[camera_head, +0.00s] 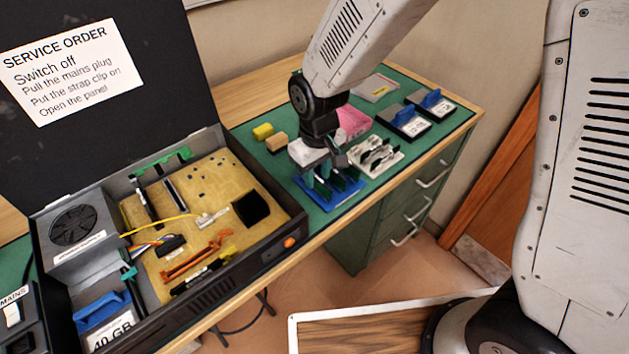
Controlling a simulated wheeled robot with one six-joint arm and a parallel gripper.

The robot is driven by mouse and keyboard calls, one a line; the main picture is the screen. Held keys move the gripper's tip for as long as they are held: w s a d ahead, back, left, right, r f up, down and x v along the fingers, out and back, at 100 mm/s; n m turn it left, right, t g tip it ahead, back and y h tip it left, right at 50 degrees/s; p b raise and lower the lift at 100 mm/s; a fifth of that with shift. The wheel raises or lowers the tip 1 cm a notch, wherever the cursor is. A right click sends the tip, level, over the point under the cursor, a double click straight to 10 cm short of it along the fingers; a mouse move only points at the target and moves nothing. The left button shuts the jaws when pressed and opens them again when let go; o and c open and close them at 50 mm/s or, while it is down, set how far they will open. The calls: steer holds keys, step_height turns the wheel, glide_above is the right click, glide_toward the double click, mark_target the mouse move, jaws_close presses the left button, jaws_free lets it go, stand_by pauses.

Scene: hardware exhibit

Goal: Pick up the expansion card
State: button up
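A blue holder (334,200) stands on the green mat near the bench's front edge, with upright green boards in it that look like expansion cards (345,184). My gripper (325,172) points down right over this holder, its fingers at or very near the tops of the boards. The gripper body hides part of the holder and boards. I cannot tell whether the fingers touch a board or how far apart they are. The open computer case (273,243) lies to the left, with a tan circuit board (190,205) inside.
A white rack (389,162) with dark parts stands close right of the holder. A pink item (354,122) and two blue-handled drives (404,121) (432,104) lie behind. Yellow (263,131) and tan (277,142) blocks sit left of my gripper. The raised lid (150,100) bounds the left.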

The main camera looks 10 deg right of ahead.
step_height(320, 180, down, 2)
steer(key=shift+f, duration=0.15)
jaws_close()
stand_by(0.3)
